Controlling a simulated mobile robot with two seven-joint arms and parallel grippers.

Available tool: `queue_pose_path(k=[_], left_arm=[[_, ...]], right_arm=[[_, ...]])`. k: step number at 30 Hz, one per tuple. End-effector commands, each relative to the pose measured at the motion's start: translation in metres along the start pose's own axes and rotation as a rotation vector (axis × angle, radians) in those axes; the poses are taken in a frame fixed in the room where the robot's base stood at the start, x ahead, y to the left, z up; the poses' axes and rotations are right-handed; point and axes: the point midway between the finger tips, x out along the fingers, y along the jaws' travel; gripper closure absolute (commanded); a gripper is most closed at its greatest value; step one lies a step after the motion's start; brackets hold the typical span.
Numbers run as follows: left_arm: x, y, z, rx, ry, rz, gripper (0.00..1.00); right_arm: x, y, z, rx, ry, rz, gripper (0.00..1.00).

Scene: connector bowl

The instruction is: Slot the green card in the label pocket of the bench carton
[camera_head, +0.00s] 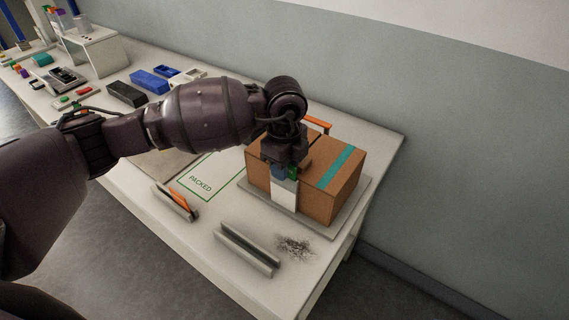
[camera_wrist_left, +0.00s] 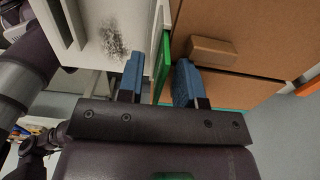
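The brown bench carton (camera_head: 330,205) with a teal tape strip stands on a pale board near the right end of the bench. Its white label pocket (camera_head: 284,200) is on the side facing me. The green card (camera_wrist_left: 162,62) stands edge-on at the pocket beside the carton wall, with its lower part hidden; a bit of green also shows in the head view (camera_head: 293,173). My left gripper (camera_wrist_left: 157,80) is over the pocket, with blue fingers on either side of the card and gaps between them and it. It looks open. My right gripper is not in view.
A slotted holder (camera_head: 173,204) with an orange card and an empty slotted holder (camera_head: 246,250) lie in front of the carton. A green-framed "PACKED" area (camera_head: 205,180) is left of it. Blue and black boxes (camera_head: 126,94) stand farther left. A wall is behind.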

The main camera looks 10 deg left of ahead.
Motion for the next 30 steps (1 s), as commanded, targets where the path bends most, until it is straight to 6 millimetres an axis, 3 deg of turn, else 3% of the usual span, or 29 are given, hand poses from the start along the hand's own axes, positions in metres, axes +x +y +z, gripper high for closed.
queue_pose_path(k=[8,22,30], left_arm=[[-0.007,0.0,0.0,0.0,-0.001,-0.002,0.67],[-0.084,0.0,0.0,0.0,-0.001,-0.002,0.67],[-0.107,0.0,0.0,0.0,-0.001,0.0,0.67]], right_arm=[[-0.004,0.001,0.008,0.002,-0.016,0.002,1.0],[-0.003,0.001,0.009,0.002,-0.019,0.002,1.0],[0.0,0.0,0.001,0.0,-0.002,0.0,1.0]])
